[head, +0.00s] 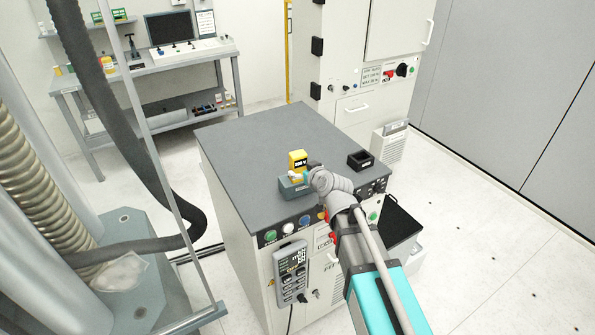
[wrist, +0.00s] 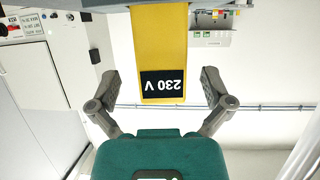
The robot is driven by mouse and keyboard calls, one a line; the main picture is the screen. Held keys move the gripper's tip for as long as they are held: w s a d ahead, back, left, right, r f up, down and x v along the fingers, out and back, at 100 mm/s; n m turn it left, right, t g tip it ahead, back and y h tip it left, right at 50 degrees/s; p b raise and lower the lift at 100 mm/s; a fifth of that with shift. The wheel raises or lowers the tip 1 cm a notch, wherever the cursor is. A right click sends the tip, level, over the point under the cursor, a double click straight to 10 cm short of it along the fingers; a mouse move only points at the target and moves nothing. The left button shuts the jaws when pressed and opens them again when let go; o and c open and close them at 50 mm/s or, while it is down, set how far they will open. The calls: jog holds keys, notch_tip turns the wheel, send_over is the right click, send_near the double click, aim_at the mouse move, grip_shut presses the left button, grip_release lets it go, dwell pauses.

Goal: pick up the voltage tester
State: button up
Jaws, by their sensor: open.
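The yellow voltage tester (head: 298,160), with a black "230 V" label, stands upright in a blue-grey holder (head: 290,189) on the grey cabinet top. My gripper (head: 307,174) is at the tester's right in the head view. The wrist view is upside down. There the tester (wrist: 160,40) hangs from the top edge, between the two spread fingers of my gripper (wrist: 161,86). Gaps show between the tester and each finger. The gripper is open and holds nothing. The tester's lower part is partly hidden in the head view.
The cabinet top (head: 240,150) is mostly bare, with a small black tray (head: 361,160) at right. Its front carries coloured buttons and a handheld meter (head: 291,272). A tall cabinet (head: 345,70) stands behind, and a workbench (head: 150,65) at back left.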

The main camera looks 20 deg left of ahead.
aim_at(301, 167)
jog(key=b+x, duration=0.1)
jog(key=x, duration=0.3)
jog(key=shift+w+a, duration=0.1)
dwell(0.4)
jog(key=c, duration=1.3)
jog(key=shift+o, duration=0.2)
jog(key=shift+r, duration=0.25)
